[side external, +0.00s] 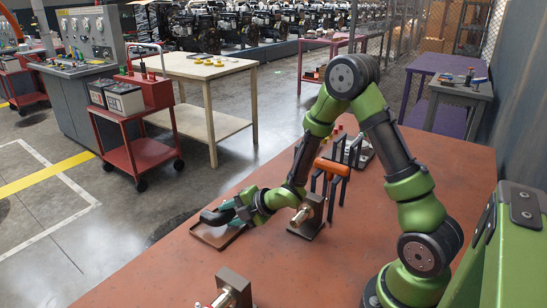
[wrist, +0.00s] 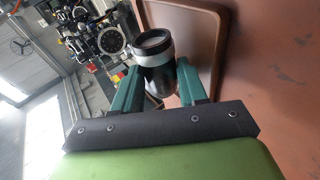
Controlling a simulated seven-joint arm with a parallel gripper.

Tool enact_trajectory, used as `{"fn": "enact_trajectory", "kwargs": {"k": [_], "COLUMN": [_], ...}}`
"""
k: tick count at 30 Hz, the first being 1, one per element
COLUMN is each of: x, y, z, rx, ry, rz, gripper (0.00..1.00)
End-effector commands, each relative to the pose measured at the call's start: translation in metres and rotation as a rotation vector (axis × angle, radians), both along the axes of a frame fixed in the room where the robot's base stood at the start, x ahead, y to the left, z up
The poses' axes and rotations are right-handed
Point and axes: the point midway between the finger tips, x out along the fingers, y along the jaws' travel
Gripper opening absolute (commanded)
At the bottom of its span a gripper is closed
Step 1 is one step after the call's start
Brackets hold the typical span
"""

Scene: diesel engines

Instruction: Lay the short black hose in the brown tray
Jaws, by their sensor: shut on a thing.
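The short black hose (side external: 215,216) is held at the far left edge of the orange-brown table in the side view. In the wrist view the hose (wrist: 153,50) shows its round open end and a pale band, between the teal fingers. My gripper (side external: 236,210) is shut on it; the fingers also show in the wrist view (wrist: 155,88). The brown tray (side external: 220,241) lies under the hose and gripper, partly hidden by them. Its raised rim (wrist: 218,50) shows beside the hose in the wrist view. I cannot tell whether the hose touches the tray floor.
A block with a brass fitting (side external: 306,214) stands right of the tray. Behind it a dark rack holds an orange cylinder (side external: 333,167). Another block with a brass fitting (side external: 233,289) is at the front. The table between the tray and the front block is clear.

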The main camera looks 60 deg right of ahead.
Motion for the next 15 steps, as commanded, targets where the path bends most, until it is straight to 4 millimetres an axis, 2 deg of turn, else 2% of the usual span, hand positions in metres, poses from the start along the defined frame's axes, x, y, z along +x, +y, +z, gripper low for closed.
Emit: {"fn": "enact_trajectory", "kwargs": {"k": [11,12,15], "x": [0.0001,0.0001,0.0001], "y": [-0.0001,-0.0001,-0.0001], "z": [-0.0023,-0.0023,-0.0023], "rx": [-0.001,-0.001,-0.001], "ry": [-0.001,-0.001,0.000], "rz": [0.000,0.000,0.001], "gripper": [0.00,0.45,0.60]}}
